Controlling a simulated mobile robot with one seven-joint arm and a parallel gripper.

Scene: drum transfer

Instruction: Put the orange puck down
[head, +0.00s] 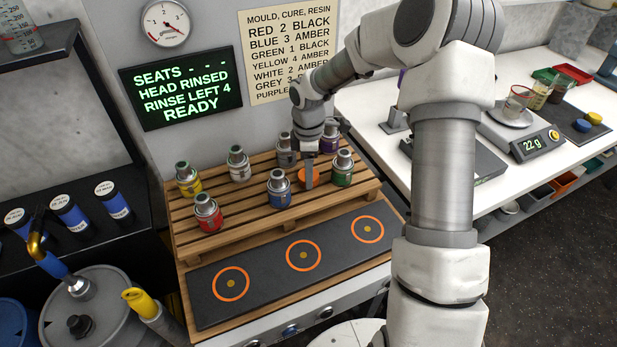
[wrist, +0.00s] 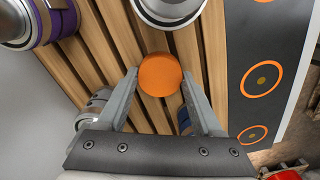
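The orange puck (head: 316,175) is at the wooden slatted stand (head: 190,236), between the blue-banded canister (head: 280,190) and the green-banded canister (head: 342,170). My gripper (head: 309,181) points down at it, and a finger partly hides it in the head view. In the wrist view the puck (wrist: 160,75) sits between the two fingertips of my gripper (wrist: 161,80), which appear to touch its sides. The slats show beneath the puck; I cannot tell whether it rests on them or hangs just above.
Red (head: 207,213), yellow (head: 187,179), white (head: 239,164) and purple (head: 330,137) canisters stand close around on the slats. A dark strip (head: 268,268) with three orange rings lies in front, empty. A sign (head: 181,88) reads "READY". A scale (head: 517,125) stands on the right bench.

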